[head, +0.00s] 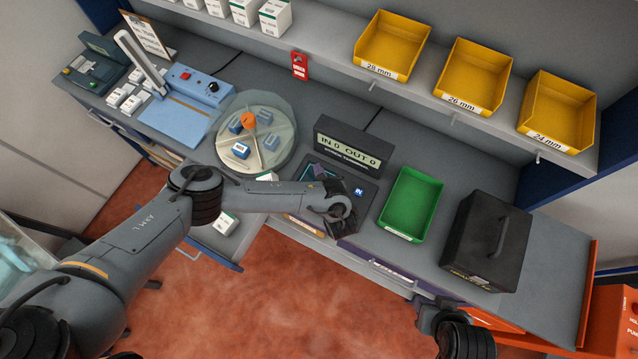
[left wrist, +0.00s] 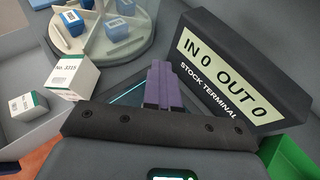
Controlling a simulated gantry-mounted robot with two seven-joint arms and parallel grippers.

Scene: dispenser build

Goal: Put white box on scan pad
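A white box with a green edge (left wrist: 72,76), marked No. 3315, stands beside the round turntable in the left wrist view. In the head view only its top (head: 268,176) shows above my left arm. A second white box (head: 228,222) lies in the open drawer; it also shows in the left wrist view (left wrist: 28,104). The dark scan pad with teal lines (left wrist: 130,95) lies before the stock terminal, mostly hidden by my gripper. My left gripper (left wrist: 165,84) is over the pad, purple fingers together, nothing visible between them. My right gripper (head: 440,312) is at the bottom, its fingers unclear.
The stock terminal (head: 352,150) reads IN 0 OUT 0 and stands close to my left gripper. A turntable (head: 285,128) holds several blue boxes. A green bin (head: 410,203) and a black case (head: 487,240) stand right. The open drawer (head: 205,243) juts out below my left arm.

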